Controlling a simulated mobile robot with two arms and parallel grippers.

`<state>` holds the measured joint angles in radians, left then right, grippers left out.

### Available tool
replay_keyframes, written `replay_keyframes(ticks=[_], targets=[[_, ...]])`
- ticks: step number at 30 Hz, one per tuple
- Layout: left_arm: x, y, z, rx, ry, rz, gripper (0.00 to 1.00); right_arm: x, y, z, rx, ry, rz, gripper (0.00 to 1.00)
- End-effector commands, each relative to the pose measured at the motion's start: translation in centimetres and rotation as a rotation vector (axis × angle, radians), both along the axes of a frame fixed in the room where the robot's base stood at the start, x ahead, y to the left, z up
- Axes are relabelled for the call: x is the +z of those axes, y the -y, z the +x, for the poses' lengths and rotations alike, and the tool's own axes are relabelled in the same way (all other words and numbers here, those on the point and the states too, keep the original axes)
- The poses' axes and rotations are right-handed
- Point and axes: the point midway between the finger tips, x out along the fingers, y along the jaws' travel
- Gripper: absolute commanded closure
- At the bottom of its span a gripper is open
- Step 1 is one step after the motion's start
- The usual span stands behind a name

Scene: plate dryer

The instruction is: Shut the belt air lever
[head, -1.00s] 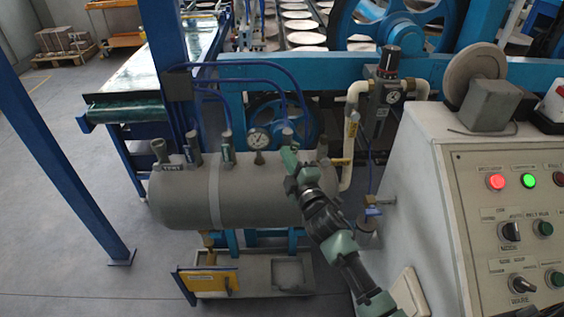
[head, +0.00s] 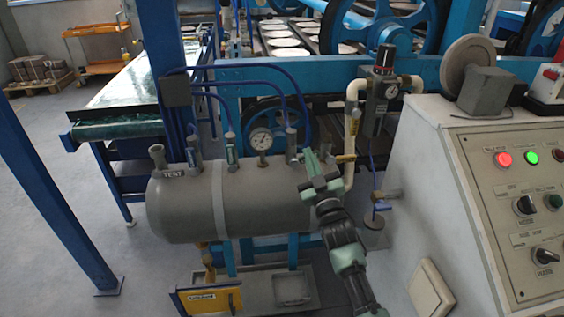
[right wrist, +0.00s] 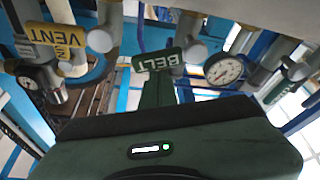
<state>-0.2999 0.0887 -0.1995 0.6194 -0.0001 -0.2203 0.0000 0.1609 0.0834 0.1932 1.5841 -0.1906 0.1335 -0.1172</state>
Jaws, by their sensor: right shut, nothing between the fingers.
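The green belt lever plate (right wrist: 157,60), marked BELT, shows upside down in the right wrist view, beside a grey valve post (right wrist: 193,51). My right gripper (right wrist: 157,90) is shut and empty, its dark green fingers close to the plate; I cannot tell whether they touch. In the head view my right gripper (head: 308,162) is over the right end of the grey tank (head: 245,205), just right of the belt valve post (head: 292,143). The lever's own angle is hard to tell there. My left gripper is not in view.
A yellow lever marked VENT (right wrist: 65,42) is near the belt lever. A pressure gauge (head: 261,139) stands on the tank left of the belt valve. Blue hoses (head: 270,77) arch behind. A control cabinet (head: 440,210) stands at the right.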

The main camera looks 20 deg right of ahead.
Motion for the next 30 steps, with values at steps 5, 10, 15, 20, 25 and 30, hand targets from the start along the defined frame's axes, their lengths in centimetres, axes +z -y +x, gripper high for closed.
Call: replay_keyframes(ticks=[5, 10, 15, 20, 25, 30], targets=[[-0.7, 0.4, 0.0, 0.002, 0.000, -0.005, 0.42, -0.9, 0.5, -0.1, -0.001, 0.039, 0.146, 1.00], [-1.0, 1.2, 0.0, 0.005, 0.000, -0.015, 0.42, -1.2, 0.8, -0.2, 0.000, 0.072, 0.252, 1.00], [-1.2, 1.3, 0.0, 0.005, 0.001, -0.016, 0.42, -1.5, 0.9, -0.2, 0.000, 0.093, 0.326, 1.00], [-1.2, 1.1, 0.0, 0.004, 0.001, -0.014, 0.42, -1.7, 1.0, -0.3, 0.000, 0.105, 0.367, 1.00], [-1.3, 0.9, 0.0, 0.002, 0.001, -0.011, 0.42, -1.8, 1.0, -0.3, 0.000, 0.108, 0.383, 1.00], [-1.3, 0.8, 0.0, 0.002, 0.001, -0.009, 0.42, -1.9, 1.0, -0.3, 0.000, 0.107, 0.384, 1.00]])
